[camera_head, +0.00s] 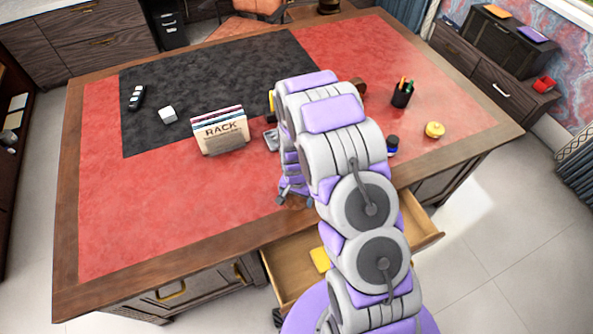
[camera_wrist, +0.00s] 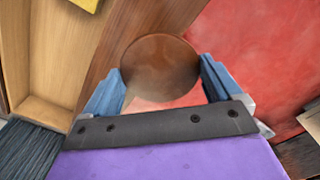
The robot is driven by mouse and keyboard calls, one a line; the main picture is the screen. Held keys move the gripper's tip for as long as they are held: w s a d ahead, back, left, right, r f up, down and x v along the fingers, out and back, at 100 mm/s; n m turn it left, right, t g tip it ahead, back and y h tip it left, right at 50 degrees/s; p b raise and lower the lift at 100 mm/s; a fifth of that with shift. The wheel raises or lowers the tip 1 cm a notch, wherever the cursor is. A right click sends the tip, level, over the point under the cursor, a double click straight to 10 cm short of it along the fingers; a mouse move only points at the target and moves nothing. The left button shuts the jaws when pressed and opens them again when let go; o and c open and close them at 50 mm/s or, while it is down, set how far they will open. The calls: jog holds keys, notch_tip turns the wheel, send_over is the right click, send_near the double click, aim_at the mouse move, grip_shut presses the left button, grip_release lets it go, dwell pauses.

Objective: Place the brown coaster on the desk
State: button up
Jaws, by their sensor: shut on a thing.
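The brown round coaster (camera_wrist: 160,68) sits between the two blue fingers of my gripper (camera_wrist: 163,88) in the wrist view. My gripper is shut on it. In the head view, my gripper (camera_head: 292,198) is at the near side of the desk (camera_head: 150,225), where the red top meets the wooden border. Only a small brown part of the coaster (camera_head: 297,203) shows there, mostly hidden by my arm. In the wrist view the red desk top (camera_wrist: 265,50) and the wooden border lie behind the coaster. I cannot tell whether it touches the desk.
An open drawer (camera_head: 287,262) with a yellow item (camera_head: 320,260) juts out below the near edge. On the desk are a rack of folders (camera_head: 220,130), a white cube (camera_head: 168,115), a pen cup (camera_head: 402,93) and a yellow round item (camera_head: 434,130). The red area at left is clear.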

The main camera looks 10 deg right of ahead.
jog(key=w+d, duration=0.1)
jog(key=w, duration=0.1)
jog(key=w+d, duration=0.1)
jog(key=w, duration=0.1)
jog(key=w+d, duration=0.1)
jog(key=w, duration=0.2)
jog(key=shift+f, duration=0.35)
jog(key=w, duration=0.4)
jog(key=w+b, duration=0.1)
jog(key=w, duration=0.1)
jog(key=shift+d+f, duration=0.1)
jog(key=shift+f, duration=0.15)
jog(key=shift+w+d, duration=0.25)
jog(key=shift+w, duration=0.2)
jog(key=shift+d+f, duration=0.15)
notch_tip(320, 180, down, 3)
jog(key=shift+f+b, duration=0.2)
jog(key=shift+b, duration=0.15)
jog(key=shift+r, duration=0.1)
jog(key=shift+a, duration=0.2)
jog(key=o, duration=0.7)
jog(key=shift+d, duration=0.1)
